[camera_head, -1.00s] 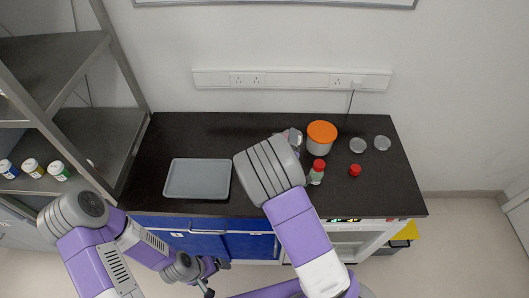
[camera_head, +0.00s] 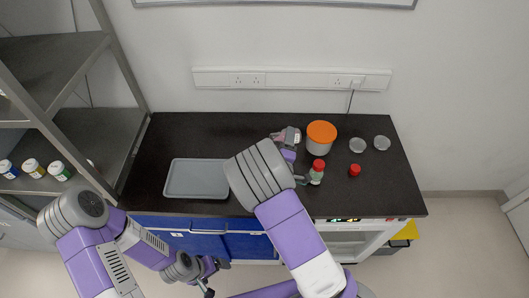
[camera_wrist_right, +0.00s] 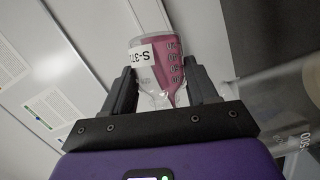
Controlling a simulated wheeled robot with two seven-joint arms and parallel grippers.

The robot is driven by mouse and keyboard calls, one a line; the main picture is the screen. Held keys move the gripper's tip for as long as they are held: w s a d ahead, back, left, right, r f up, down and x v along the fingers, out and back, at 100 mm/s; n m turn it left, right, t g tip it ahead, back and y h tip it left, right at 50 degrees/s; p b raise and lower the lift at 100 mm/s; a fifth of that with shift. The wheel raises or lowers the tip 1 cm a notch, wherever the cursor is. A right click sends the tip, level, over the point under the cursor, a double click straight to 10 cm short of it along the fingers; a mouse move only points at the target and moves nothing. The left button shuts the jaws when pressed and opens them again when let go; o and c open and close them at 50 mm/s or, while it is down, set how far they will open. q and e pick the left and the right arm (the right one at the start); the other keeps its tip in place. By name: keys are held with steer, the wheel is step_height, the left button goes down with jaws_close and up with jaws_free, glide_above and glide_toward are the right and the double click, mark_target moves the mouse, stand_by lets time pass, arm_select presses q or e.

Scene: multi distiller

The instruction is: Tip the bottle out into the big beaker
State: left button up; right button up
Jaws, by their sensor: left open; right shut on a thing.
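In the right wrist view, the bottle (camera_wrist_right: 158,62) is clear with pink liquid and a white label whose lettering appears upside down. My right gripper (camera_wrist_right: 163,84) is shut on it, one finger on each side. In the head view, this gripper (camera_head: 282,138) is above the back of the counter, partly behind my arm. A clear vessel marked "500" (camera_wrist_right: 296,140) shows in part at the wrist view's right edge. A round vessel with an orange top (camera_head: 321,138) stands just right of the gripper; I cannot tell if it is the big beaker. My left gripper (camera_head: 214,278) is open and empty, in front of the counter.
A grey tray (camera_head: 197,179) lies at left on the black counter. A red-capped bottle (camera_head: 316,176), a loose red cap (camera_head: 354,170) and two clear dishes (camera_head: 358,145) (camera_head: 382,143) are at right. A metal shelf (camera_head: 60,130) stands at far left.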

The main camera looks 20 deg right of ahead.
steer(key=shift+a+r+n, duration=0.3)
steer(key=shift+a+n, duration=0.05)
steer(key=shift+n, duration=0.15)
steer(key=shift+r+n+t+h, duration=0.3)
steer(key=shift+n+t, duration=0.2)
steer(key=shift+n, duration=0.1)
stand_by(0.6)
steer(key=shift+r, duration=0.1)
steer(key=shift+r+n, duration=0.15)
steer(key=shift+n, duration=0.35)
stand_by(0.4)
steer(key=shift+a+r+n+t, duration=0.1)
steer(key=shift+r+n+t, duration=0.05)
steer(key=shift+n+t, duration=0.3)
steer(key=shift+a+f+n+t+b, duration=0.25)
steer(key=shift+f+n+t+b, duration=0.3)
steer(key=shift+n+b, duration=0.6)
stand_by(1.4)
